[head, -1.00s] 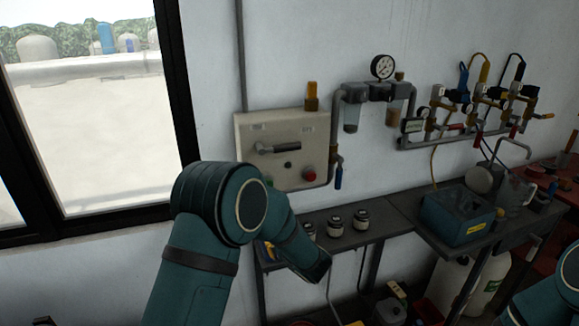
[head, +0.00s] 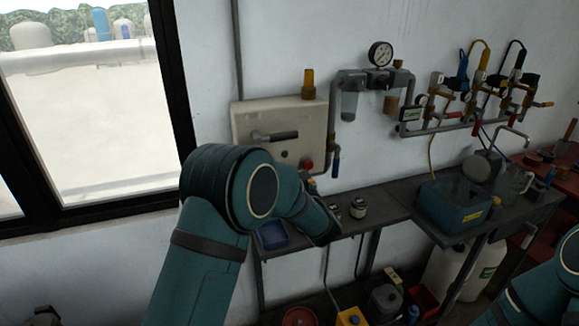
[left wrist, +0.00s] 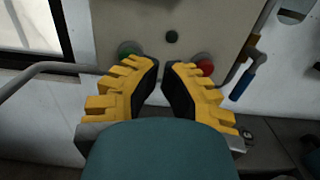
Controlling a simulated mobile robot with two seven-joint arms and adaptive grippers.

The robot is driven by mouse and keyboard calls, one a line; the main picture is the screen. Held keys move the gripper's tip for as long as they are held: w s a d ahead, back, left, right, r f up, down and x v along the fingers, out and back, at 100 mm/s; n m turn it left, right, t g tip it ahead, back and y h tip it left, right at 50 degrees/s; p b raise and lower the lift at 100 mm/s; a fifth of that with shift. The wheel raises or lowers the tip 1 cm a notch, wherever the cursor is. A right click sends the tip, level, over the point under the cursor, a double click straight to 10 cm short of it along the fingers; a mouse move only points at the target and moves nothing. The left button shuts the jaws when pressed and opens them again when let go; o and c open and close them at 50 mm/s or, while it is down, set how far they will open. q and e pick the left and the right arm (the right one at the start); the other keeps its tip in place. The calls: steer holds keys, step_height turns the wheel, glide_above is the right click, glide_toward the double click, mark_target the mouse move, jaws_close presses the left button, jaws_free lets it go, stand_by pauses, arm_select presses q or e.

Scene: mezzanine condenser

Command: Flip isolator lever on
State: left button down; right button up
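The isolator lever (head: 272,136) is on the beige wall panel (head: 241,125). Its dark handle lies roughly level, pointing right from a grey pivot. A small dark knob and a red button (head: 306,164) sit below it. The lever is out of that view. My right gripper is not in view.
A pipe with a blue-handled valve (head: 336,160) runs along the panel's right side. A shelf (head: 385,205) below holds small jars (head: 358,208), a blue tray (head: 272,236) and a blue box (head: 452,205). A window is at left.

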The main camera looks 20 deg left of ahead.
mark_target(277, 137)
arm_select(q)
steer(key=w+a+r+p, duration=0.2)
steer(key=w+a+r, duration=0.2)
steer(key=w, duration=0.4)
steer(key=shift+a+r, duration=0.15)
steer(key=shift+a, duration=0.6)
